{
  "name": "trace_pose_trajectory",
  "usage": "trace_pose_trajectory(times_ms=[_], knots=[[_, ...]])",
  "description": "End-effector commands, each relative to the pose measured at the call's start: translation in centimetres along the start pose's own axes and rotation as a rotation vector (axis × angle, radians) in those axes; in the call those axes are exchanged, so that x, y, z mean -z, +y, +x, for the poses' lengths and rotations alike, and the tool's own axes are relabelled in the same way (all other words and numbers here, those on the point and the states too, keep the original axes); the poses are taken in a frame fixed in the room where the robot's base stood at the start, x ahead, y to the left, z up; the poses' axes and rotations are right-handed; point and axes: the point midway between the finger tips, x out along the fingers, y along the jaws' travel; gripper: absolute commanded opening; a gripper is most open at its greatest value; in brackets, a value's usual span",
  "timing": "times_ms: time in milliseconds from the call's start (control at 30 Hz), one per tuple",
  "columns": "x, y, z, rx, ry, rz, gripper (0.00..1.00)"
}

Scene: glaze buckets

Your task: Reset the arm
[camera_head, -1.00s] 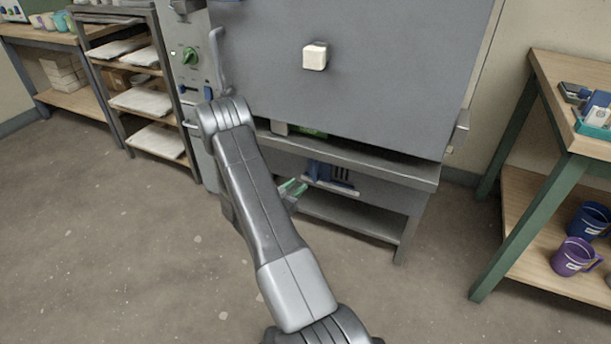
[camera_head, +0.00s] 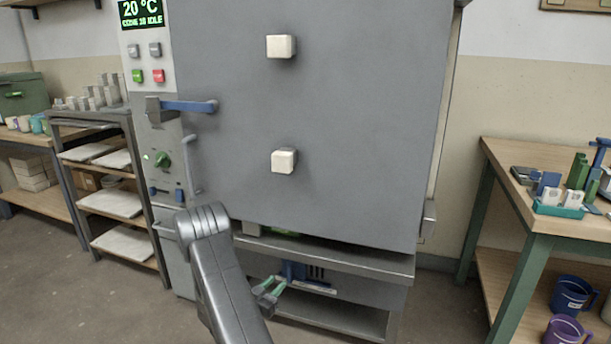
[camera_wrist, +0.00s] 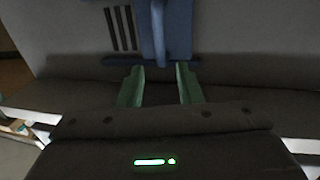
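My gripper (camera_head: 270,286) shows in the head view beyond my grey arm, low in front of the kiln's stand. In the wrist view my gripper (camera_wrist: 160,75) has its two green fingers apart, with nothing between them. A blue part (camera_wrist: 175,25) on a grey panel with dark slots lies just beyond the fingertips. The same blue part (camera_head: 293,272) shows in the head view under the kiln, beside the gripper. Whether the fingers touch it I cannot tell.
The large grey kiln door (camera_head: 340,120) with white blocks and a blue handle (camera_head: 188,106) stands ahead. A shelf rack (camera_head: 110,203) is at left. A green-legged table (camera_head: 530,215) with a teal tray (camera_head: 557,208) is at right, with blue (camera_head: 570,293) and purple mugs (camera_head: 566,331) below.

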Motion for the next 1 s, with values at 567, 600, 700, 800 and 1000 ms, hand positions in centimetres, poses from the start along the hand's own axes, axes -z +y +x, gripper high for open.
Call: trace_pose_trajectory(times_ms=[567,600,700,800,1000], knots=[[0.1,0.4,9.0,0.0,0.001,-0.001,0.32],[0.1,0.7,9.0,0.0,0.001,-0.001,0.32],[0.1,0.9,9.1,0.0,0.001,-0.001,0.32],[0.1,1.0,9.1,0.0,0.002,-0.001,0.32],[0.1,1.0,9.0,0.0,0.001,-0.001,0.32]])
